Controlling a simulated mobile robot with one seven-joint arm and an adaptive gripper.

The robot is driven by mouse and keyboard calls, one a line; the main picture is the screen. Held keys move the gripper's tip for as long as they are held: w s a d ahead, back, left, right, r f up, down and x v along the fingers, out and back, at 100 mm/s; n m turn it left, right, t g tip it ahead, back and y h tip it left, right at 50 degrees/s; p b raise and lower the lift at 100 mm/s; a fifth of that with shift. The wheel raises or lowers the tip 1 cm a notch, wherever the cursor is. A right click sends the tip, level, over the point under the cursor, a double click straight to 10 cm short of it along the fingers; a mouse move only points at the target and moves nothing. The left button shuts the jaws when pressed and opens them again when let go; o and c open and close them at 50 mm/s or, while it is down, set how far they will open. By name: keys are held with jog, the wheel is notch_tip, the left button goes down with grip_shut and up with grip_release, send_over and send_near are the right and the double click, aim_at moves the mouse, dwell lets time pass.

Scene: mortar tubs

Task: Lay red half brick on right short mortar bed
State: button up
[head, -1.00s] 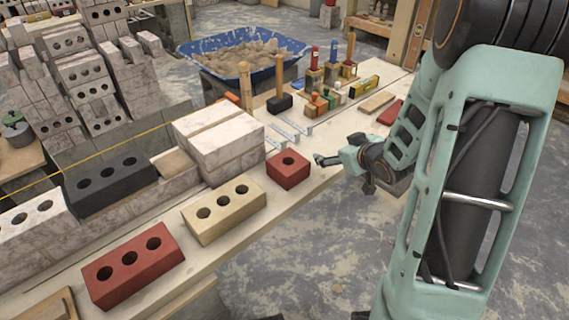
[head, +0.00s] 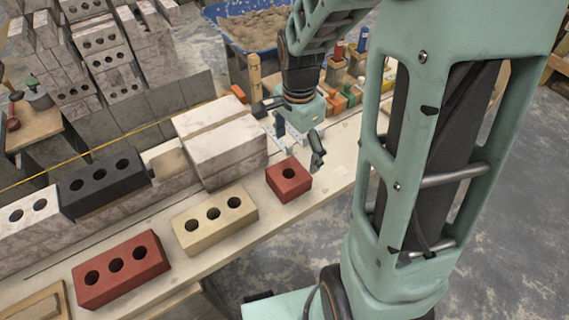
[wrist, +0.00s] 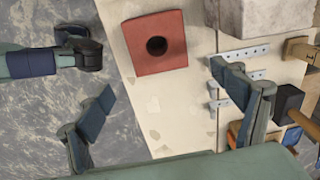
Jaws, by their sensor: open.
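The red half brick (head: 289,182) has one round hole and sits flat on the bench, right of the pale stacked blocks. It also shows in the wrist view (wrist: 155,45). My gripper (head: 299,146) is just beyond and above it, fingers spread and empty. In the wrist view the fingers of my gripper (wrist: 158,85) stand apart with the half brick between and ahead of them, untouched. A short tan bed (head: 166,158) lies on the low wall between the black brick and the pale blocks; I take it for the right short mortar bed.
A tan three-hole brick (head: 214,217) and a red three-hole brick (head: 121,269) lie on the bench to the left. The black brick (head: 104,184) and pale blocks (head: 225,152) flank the tan bed. A yellow string (head: 90,155) runs along the wall. Tools stand behind my gripper.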

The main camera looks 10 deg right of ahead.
aim_at(289, 173)
jog(key=shift+s+a+r+m+g, duration=0.3)
jog(key=shift+s+a+r+g, duration=0.1)
jog(key=shift+a, duration=0.3)
notch_tip(289, 173, down, 5)
jog(key=shift+f+b, duration=0.2)
jog(key=shift+b, duration=0.55)
jog(key=shift+w+a+f+b, duration=0.15)
jog(key=shift+f+b, duration=0.3)
jog(key=shift+f, duration=0.9)
jog(key=shift+w+a+f+b, duration=0.15)
jog(key=shift+f+b, duration=0.3)
jog(key=shift+f, duration=0.85)
jog(key=shift+c, duration=0.5)
jog(key=c, duration=1.8)
jog(key=shift+r, duration=0.1)
jog(key=shift+c, duration=1.1)
jog(key=shift+w+r, duration=0.1)
jog(key=shift+r, duration=0.05)
